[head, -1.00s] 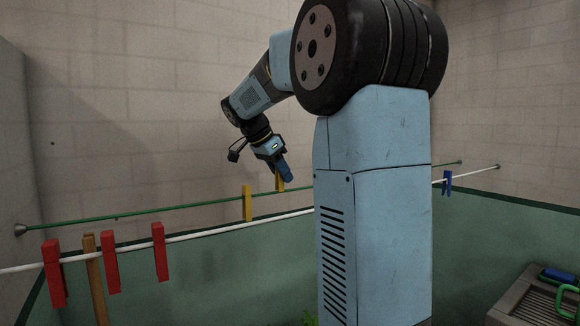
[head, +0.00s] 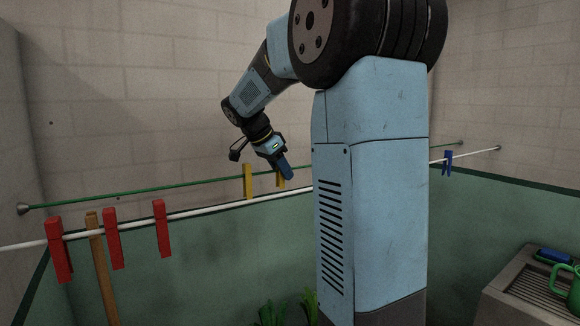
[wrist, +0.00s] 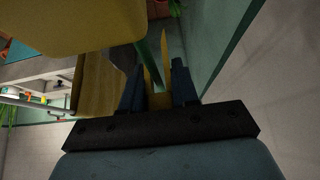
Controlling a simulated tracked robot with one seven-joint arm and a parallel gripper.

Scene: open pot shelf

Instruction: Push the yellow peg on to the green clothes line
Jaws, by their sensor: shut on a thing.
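My gripper (head: 287,174) is shut on a yellow peg (head: 280,178) at the green clothes line (head: 130,197). In the head view the held peg overlaps the line, its top near line height and its lower part below. In the wrist view the yellow peg (wrist: 159,101) is between the dark blue fingers of my gripper (wrist: 157,80), and the green line (wrist: 151,65) runs close beside it. I cannot tell whether the line is inside the peg's slot. Another yellow peg (head: 248,182) hangs on the green line to the left.
A white line (head: 195,222) runs in front, bearing several red pegs (head: 60,249) and a blue peg (head: 448,163). A wooden post (head: 101,270) stands at left. Plants (head: 310,305) are below.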

